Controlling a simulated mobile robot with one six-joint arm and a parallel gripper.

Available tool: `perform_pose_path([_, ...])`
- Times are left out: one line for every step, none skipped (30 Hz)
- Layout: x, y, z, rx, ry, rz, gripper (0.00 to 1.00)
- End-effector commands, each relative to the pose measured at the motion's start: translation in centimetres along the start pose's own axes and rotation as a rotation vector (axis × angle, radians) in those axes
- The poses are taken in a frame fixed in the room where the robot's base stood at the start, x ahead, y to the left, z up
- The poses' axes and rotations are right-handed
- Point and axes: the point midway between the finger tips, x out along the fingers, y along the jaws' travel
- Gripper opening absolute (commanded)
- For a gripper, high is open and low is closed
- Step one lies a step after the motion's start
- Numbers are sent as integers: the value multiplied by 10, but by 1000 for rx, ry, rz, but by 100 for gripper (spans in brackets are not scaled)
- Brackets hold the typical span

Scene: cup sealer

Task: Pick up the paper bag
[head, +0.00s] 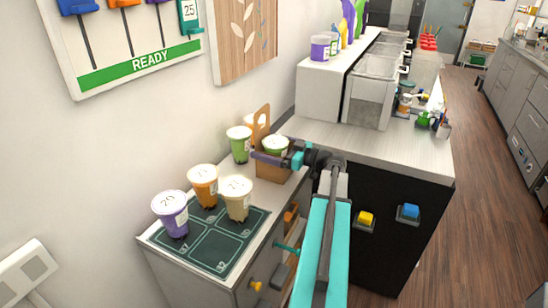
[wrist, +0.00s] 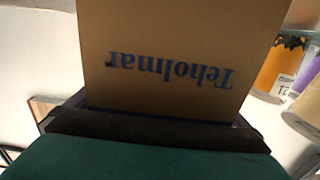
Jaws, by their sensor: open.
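In the wrist view the bag (wrist: 180,50) fills the middle, with upside-down blue "Teholmar" lettering. My gripper's dark edge (wrist: 155,128) crosses below it and hides the rest of the bag there.
A green cup (head: 240,144) stands close left of the bag. Orange (head: 203,187), cream (head: 236,198) and purple (head: 170,214) cups stand on or by a dark tray mat (head: 215,249). The wall is close behind; a higher counter (head: 370,150) lies to the right.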

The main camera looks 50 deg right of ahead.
Motion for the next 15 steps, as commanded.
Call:
perform_pose_path([0,0,0,0,0,0,100])
perform_pose_path([0,0,0,0,0,0,100])
perform_pose_path([0,0,0,0,0,0,100])
perform_pose_path([0,0,0,0,0,0,98])
perform_pose_path([0,0,0,0,0,0,93])
perform_pose_path([0,0,0,0,0,0,86])
perform_pose_path([0,0,0,0,0,0,81])
perform_pose_path([0,0,0,0,0,0,76])
perform_pose_path([0,0,0,0,0,0,70])
perform_pose_path([0,0,0,0,0,0,65])
perform_pose_path([0,0,-2,0,2,0,65])
perform_pose_path([0,0,-2,0,2,0,65])
perform_pose_path([0,0,-2,0,2,0,65])
perform_pose_path([0,0,-2,0,2,0,65])
perform_pose_path([0,0,-2,0,2,0,65])
